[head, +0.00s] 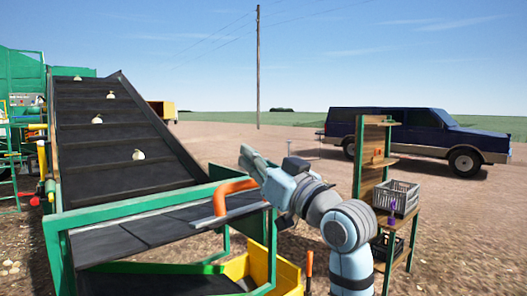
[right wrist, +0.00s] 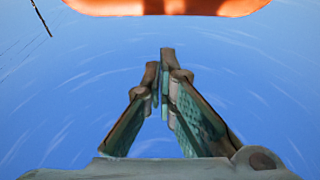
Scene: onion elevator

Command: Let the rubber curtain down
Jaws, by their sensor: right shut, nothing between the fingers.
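The rubber curtain (head: 135,236) looks like the dark sheet at the foot of the elevator. It lies out nearly flat, with a grey bar (head: 232,217) along its near edge. A bent orange handle (head: 220,192) stands up from that bar. My right gripper (head: 246,154) is shut and empty, pointing up and left above the handle. In the right wrist view its fingers (right wrist: 166,60) are closed against the sky, and the orange handle (right wrist: 165,6) crosses the top edge, apart from the fingertips. My left gripper is not in view.
The sloped black conveyor (head: 110,130) carries several onions in a green frame (head: 58,255). A yellow bin (head: 285,272) stands below my right arm. A wooden shelf (head: 368,160) with a grey crate (head: 397,196) stands close on the right. A blue car (head: 415,130) is behind.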

